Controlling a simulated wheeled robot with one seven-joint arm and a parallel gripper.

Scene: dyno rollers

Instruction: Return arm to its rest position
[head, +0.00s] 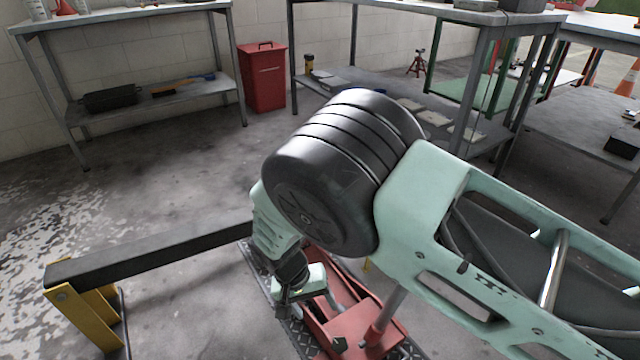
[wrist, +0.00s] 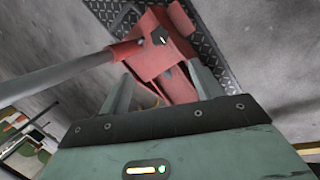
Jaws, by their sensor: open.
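My arm, pale green with a big dark ribbed joint, reaches from the lower right across the head view and bends down. My gripper (head: 288,304) hangs at its end, over the left side of a red floor jack (head: 345,320). In the wrist view my gripper (wrist: 162,82) has its two grey fingers spread apart with nothing held between them. The red jack (wrist: 160,55) lies beyond the fingers, with its grey handle (wrist: 60,76) running left. Whether a finger touches the jack I cannot tell. My arm hides part of the jack in the head view.
The jack rests on a dark treaded plate (wrist: 205,48). A dark beam on a yellow stand (head: 90,315) lies to the left. A metal shelf table (head: 160,90), a red bin (head: 263,78) and workbenches (head: 480,20) stand behind. The floor between them is clear.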

